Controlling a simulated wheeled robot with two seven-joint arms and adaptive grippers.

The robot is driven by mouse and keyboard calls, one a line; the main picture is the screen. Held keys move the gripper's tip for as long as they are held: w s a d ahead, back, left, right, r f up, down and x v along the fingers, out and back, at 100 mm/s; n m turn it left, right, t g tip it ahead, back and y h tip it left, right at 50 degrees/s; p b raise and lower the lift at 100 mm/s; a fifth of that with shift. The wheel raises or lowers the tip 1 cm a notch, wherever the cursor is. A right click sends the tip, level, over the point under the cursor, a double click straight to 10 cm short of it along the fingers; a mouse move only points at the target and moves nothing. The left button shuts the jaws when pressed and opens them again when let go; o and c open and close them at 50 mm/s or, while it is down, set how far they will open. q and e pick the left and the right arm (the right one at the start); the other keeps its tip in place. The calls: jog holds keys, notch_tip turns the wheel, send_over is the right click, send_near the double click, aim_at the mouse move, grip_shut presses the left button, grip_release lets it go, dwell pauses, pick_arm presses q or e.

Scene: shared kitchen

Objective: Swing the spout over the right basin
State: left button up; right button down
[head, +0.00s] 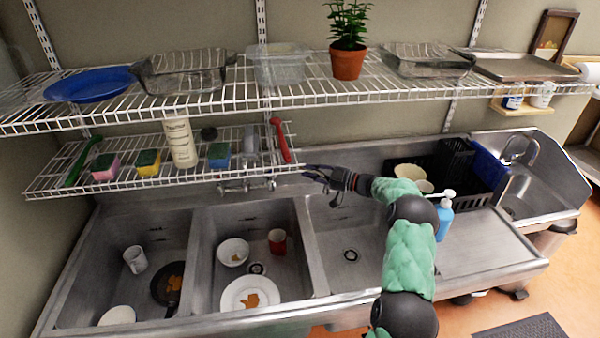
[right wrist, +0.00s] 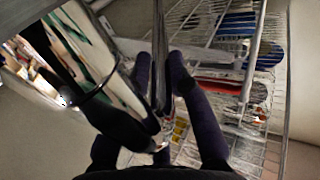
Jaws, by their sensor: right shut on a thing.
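The sink has three basins side by side: left (head: 85,270), middle (head: 205,275) and right basin (head: 335,265). The chrome faucet (head: 245,186) is on the back wall behind the middle basin; its spout is hard to make out in the head view. My right gripper (head: 318,178) is above the back of the right basin. In the right wrist view, a shiny metal tube, the spout (right wrist: 159,45), runs between the dark fingers of my right gripper (right wrist: 160,65), which are shut on it. My left gripper is not in view.
A wire shelf (head: 130,183) with sponges, a bottle and a red-handled tool hangs low above the left and middle basins. Dishes lie in those two basins. A blue soap bottle (head: 445,218) and black dish rack (head: 455,165) stand right of my arm. The right basin looks empty.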

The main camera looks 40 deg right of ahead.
jog(key=shift+w+d+r, duration=0.1)
jog(key=shift+w+d, duration=0.05)
dwell(0.3)
jog(key=c, duration=1.1)
grip_release()
jog(key=shift+c, duration=0.2)
jog(key=v, duration=1.2)
